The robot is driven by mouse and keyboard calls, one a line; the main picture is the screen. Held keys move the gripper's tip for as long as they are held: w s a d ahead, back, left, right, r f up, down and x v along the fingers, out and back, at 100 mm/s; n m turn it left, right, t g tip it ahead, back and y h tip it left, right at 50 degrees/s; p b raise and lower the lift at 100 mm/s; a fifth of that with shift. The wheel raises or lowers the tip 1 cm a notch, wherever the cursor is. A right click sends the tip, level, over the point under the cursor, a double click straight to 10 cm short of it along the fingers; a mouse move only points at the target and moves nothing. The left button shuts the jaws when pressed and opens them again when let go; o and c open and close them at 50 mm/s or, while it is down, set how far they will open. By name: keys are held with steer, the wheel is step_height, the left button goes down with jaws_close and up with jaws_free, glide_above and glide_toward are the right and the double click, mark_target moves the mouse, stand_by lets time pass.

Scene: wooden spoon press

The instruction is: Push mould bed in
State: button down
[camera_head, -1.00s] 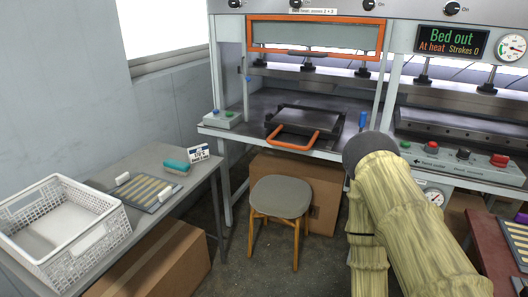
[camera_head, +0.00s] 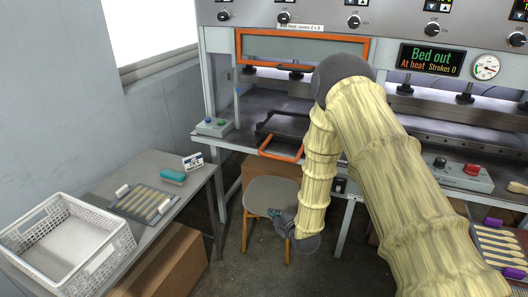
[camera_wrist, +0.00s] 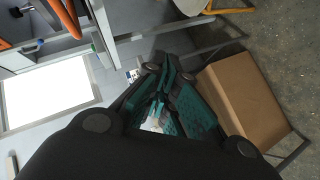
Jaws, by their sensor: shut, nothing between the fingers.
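The mould bed (camera_head: 272,127) is a dark flat plate sticking out of the front of the left press, with an orange loop handle (camera_head: 268,153) on its near edge. The press display (camera_head: 430,60) reads "Bed out", "At heat", "Strokes 0". My arm covers the bed's right part. My gripper (camera_head: 276,217) is low in front of the press, below the handle and over the stool's front edge, apart from the bed. In the wrist view the teal-padded fingers (camera_wrist: 160,100) are brought together and empty.
A grey-topped stool (camera_head: 262,196) stands on the floor under the handle. An orange-framed guard (camera_head: 300,32) is raised above the bed. The left table carries a slotted tray (camera_head: 143,203), a teal brush (camera_head: 173,178) and a white basket (camera_head: 65,250). A control box (camera_head: 214,127) sits left of the bed.

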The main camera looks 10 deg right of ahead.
steer(key=w+r+n+t+y+p, duration=0.1)
steer(key=w+r+n, duration=0.1)
steer(key=w+r, duration=0.3)
steer(key=w+r+n+t+p, duration=0.1)
steer(key=w+r+n+t, duration=0.15)
steer(key=r, duration=0.55)
steer(key=d+p+x, duration=0.1)
steer(key=p+x, duration=0.2)
steer(key=x, duration=0.3)
steer(key=d+f+p+x, duration=0.1)
steer(key=p+x, duration=0.1)
steer(key=x, duration=0.5)
steer(key=shift+w+d+f+g+p, duration=0.2)
steer(key=shift+w+d+g+p, duration=0.2)
steer(key=shift+w, duration=0.1)
steer(key=shift+m, duration=0.25)
